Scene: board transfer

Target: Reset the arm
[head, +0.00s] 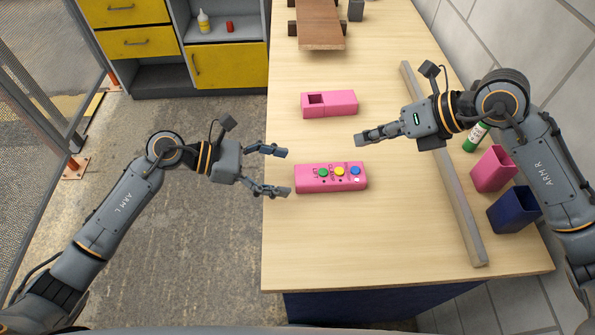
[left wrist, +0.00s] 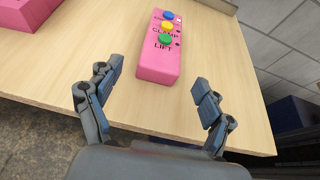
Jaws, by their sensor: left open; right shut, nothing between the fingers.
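My left gripper (head: 288,171) is open and empty at the table's left edge, just left of a pink button box (head: 310,183) with green, yellow and blue buttons. In the left wrist view the button box (left wrist: 158,63) lies ahead of and between the open fingers (left wrist: 158,93), which are apart from it. Its lettering includes "CLAMP" and "LIFT". My right gripper (head: 360,138) is shut and empty over the table, above and to the right of the button box. Both arms are bent, with the left arm partly over the floor.
A pink block with a square hole (head: 340,103) lies behind the button box. A grey bar (head: 455,200), a pink cup (head: 492,172), a dark blue cup (head: 508,214) and a green bottle (head: 475,137) are on the right. A brown board (head: 320,27) lies at the back. The front table area is clear.

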